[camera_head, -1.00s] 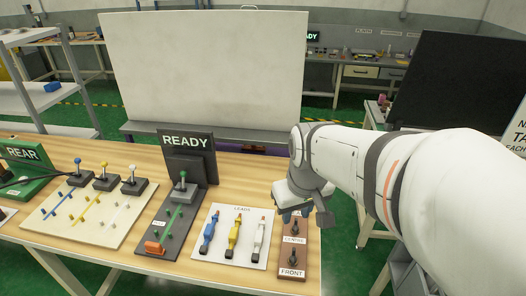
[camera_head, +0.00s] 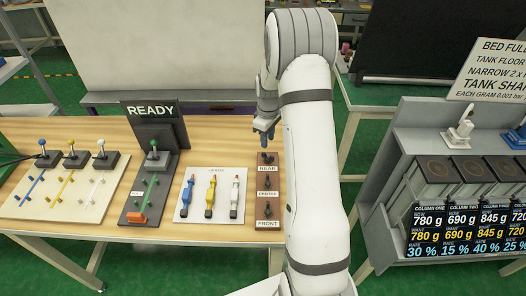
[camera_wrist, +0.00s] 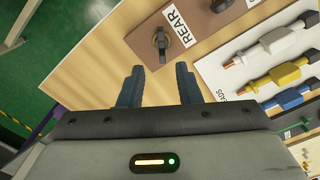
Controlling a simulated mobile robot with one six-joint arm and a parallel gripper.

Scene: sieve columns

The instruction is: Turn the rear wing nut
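The rear wing nut (camera_head: 267,157) is a small dark knob at the far end of the brown board (camera_head: 268,202), above the REAR label. In the wrist view this dark wing nut (camera_wrist: 162,42) sits beside the REAR label, just beyond my fingertips and roughly in line with the gap between them. My gripper (camera_head: 264,138) is above the table's back right part, just behind the board. In the wrist view its two blue fingers (camera_wrist: 158,75) are apart with nothing between them. I cannot tell its exact height above the nut.
The front wing nut (camera_head: 267,210) shares the board. A white panel (camera_head: 211,194) with blue, yellow and white leads lies left of it. The READY stand (camera_head: 155,130) is farther left. A column unit (camera_head: 440,190) with displays stands right, across a green floor gap.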

